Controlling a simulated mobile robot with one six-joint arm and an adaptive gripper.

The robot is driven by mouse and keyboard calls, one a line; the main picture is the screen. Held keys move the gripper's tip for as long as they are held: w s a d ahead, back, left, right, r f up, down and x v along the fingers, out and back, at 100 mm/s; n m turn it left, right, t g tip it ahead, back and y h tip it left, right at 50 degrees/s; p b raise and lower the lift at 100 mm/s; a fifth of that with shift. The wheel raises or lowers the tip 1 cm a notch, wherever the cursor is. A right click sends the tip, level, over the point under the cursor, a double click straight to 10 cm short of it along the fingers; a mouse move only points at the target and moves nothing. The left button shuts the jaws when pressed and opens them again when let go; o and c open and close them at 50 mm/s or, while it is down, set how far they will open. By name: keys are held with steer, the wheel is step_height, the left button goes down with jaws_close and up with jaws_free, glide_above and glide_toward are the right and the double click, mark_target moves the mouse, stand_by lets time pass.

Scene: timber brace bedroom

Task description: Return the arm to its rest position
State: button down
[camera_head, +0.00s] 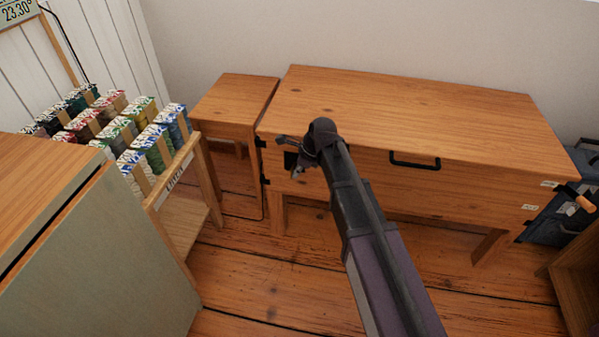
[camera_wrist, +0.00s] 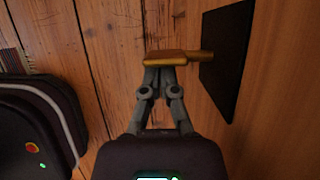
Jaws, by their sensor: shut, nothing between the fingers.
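My arm reaches up from the bottom of the head view, in front of the wooden chest (camera_head: 410,105). My gripper (camera_head: 297,155) is at its far end, close to the chest's left front and a dark square panel (camera_head: 290,162). In the wrist view my gripper (camera_wrist: 165,72) has its fingers drawn together, shut with nothing held. A golden-brown piece with a short stub (camera_wrist: 180,57) shows right at the fingertips; I cannot tell what it is. The dark panel (camera_wrist: 228,60) is to its right, apart from the fingers.
A small wooden table (camera_head: 236,100) stands left of the chest. A rack of coloured spools (camera_head: 125,130) and a grey-green cabinet (camera_head: 100,260) are at the left. A blue bag (camera_head: 550,229) and a wooden piece of furniture (camera_head: 575,285) are at the right. Plank floor (camera_head: 270,290) is open below.

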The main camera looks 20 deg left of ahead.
steer(key=shift+a+r, duration=0.15)
steer(key=shift+a, duration=0.35)
steer(key=shift+w+r+p, duration=0.1)
steer(key=shift+r+p, duration=0.6)
steer(key=shift+p, duration=0.1)
step_height(320, 180, up, 4)
steer(key=p, duration=0.4)
steer(key=s+d+r+n+h+p, duration=0.1)
steer(key=s+d+n, duration=0.4)
steer(key=d, duration=0.8)
steer(key=s+d+r+n+h+p, duration=0.15)
steer(key=d+n, duration=0.45)
steer(key=d, duration=0.8)
steer(key=s+d+r+n+h+p, duration=0.15)
steer(key=s+d+n, duration=0.35)
steer(key=d, duration=0.8)
step_height(320, 180, up, 36)
steer(key=n+p, duration=0.1)
steer(key=p, duration=3.6)
steer(key=shift+w, duration=0.35)
steer(key=shift+a, duration=0.1)
